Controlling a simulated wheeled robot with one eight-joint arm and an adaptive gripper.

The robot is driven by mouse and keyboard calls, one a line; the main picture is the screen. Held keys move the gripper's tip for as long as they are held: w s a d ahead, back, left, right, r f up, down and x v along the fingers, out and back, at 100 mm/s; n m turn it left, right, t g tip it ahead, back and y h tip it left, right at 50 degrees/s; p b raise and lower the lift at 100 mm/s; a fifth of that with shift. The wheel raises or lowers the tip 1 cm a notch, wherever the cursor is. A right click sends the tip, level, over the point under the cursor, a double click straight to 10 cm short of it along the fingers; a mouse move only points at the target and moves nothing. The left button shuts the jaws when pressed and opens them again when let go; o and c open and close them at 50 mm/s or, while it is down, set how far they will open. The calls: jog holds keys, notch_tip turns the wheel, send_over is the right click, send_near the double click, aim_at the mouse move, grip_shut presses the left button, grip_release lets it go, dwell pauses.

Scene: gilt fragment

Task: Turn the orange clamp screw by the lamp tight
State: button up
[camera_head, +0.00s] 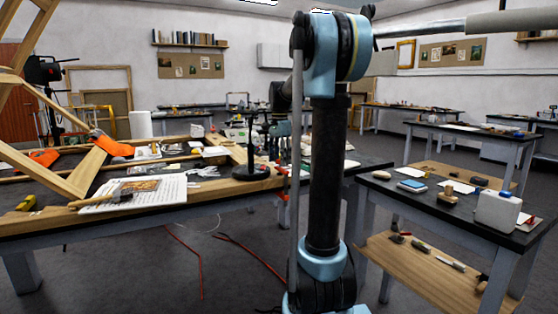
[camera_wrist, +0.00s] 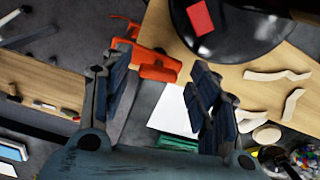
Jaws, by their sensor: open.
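The orange clamp (camera_wrist: 158,67) sits at the edge of the wooden bench top in the wrist view, beside the lamp's round black base (camera_wrist: 228,42). In the head view the clamp (camera_head: 283,196) is a small orange shape at the bench's right edge, close to the lamp base (camera_head: 251,172). I cannot clearly tell its screw from its frame. My gripper (camera_wrist: 155,76) is open, with its two dark fingers spread on either side of the clamp in the picture. Nothing shows between the pads as held. In the head view my arm partly blocks this area.
A red block (camera_wrist: 200,17) shows at the lamp base. A wooden frame (camera_head: 85,172) leans over the bench. A second table (camera_head: 425,202) stands right; red cables (camera_head: 252,253) cross the floor.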

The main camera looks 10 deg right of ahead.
notch_tip(320, 180, up, 12)
dwell(0.7)
jog(key=s+f+n+t, duration=0.2)
jog(key=s+f+n, duration=1)
jog(key=s+f, duration=2.1)
jog(key=shift+s+f+n, duration=0.15)
jog(key=shift+s+n, duration=0.25)
jog(key=shift+s, duration=0.65)
